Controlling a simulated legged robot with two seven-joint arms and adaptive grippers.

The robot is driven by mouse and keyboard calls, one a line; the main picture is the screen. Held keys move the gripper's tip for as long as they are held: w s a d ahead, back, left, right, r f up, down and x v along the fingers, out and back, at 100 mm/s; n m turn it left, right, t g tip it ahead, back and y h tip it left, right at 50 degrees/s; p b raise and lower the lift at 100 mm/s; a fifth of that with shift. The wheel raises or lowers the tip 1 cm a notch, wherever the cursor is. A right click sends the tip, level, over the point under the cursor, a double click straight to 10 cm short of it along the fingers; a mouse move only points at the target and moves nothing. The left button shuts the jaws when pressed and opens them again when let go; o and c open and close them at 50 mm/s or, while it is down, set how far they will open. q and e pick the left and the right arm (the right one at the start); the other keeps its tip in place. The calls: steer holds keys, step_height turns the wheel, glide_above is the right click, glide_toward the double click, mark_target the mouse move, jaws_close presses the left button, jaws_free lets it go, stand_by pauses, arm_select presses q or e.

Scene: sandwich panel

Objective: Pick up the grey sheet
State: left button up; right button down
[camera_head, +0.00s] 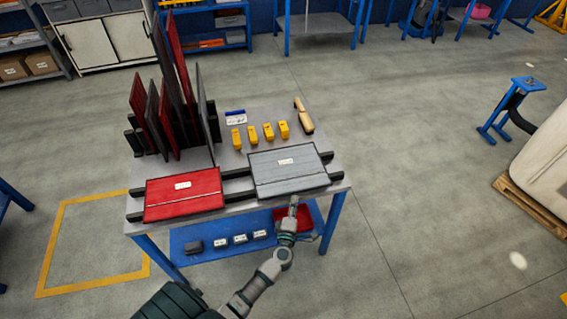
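The grey sheet (288,168) lies flat on the right side of the table top, on dark rails, with a small white label on it. My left gripper (294,203) is at the table's front edge, just in front of the grey sheet's near edge. It is too small to tell whether the fingers are open or shut, or whether they touch the sheet. My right gripper is not in view.
A red sheet (183,194) lies left of the grey one. Upright red and dark panels (173,100) stand in a rack at the back left. Several yellow blocks (268,132) and a brown-handled tool (303,117) lie behind. A lower blue shelf (205,232) holds small boxes and a red bin (312,213).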

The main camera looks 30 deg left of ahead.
mark_target(300, 189)
arm_select(q)
steer(key=shift+w+d+r, duration=0.1)
steer(key=shift+w+d, duration=0.05)
steer(key=shift+w, duration=0.35)
steer(key=shift+w+d+r, duration=0.1)
steer(key=shift+w, duration=0.4)
steer(key=shift+w+b, duration=0.35)
steer(key=shift+w, duration=0.3)
steer(key=w+a, duration=0.1)
steer(key=w+a+b, duration=0.1)
steer(key=w, duration=0.1)
steer(key=shift+w+a+f, duration=0.15)
steer(key=shift+a+f, duration=0.15)
steer(key=shift+f, duration=0.05)
steer(key=shift+w+a, duration=0.15)
steer(key=shift+a, duration=0.25)
steer(key=shift+d+r, duration=0.2)
steer(key=shift+d, duration=0.3)
jaws_close()
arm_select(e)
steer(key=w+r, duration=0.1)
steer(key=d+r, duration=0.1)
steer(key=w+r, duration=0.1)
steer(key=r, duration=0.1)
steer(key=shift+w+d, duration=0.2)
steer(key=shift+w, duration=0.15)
